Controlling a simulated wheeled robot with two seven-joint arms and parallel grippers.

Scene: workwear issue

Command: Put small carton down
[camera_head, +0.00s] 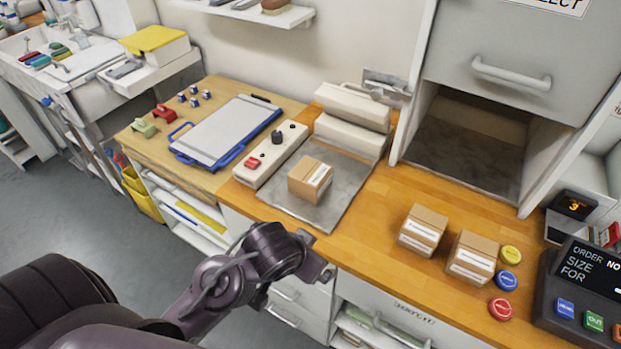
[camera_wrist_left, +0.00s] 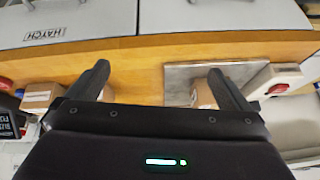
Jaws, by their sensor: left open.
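A small brown carton (camera_head: 310,180) with a white label sits on the grey plate (camera_head: 338,201) on the wooden counter. Two similar cartons stand side by side to its right, one (camera_head: 423,230) nearer the plate and one (camera_head: 472,258) by the coloured buttons. My left gripper (camera_head: 318,271) is at the counter's front edge, apart from the cartons in the head view. In the left wrist view its jaws (camera_wrist_left: 158,85) are open with nothing held between them. The plate carton (camera_wrist_left: 205,94) is partly hidden behind one finger there. My right gripper is not in view.
A white control box (camera_head: 268,160) with a red button and a cream machine (camera_head: 352,120) stand beside and behind the plate. A blue-framed clipboard (camera_head: 225,130) lies further left. An open hatch (camera_head: 465,150) is behind the cartons; a dark order panel (camera_head: 585,290) is at right.

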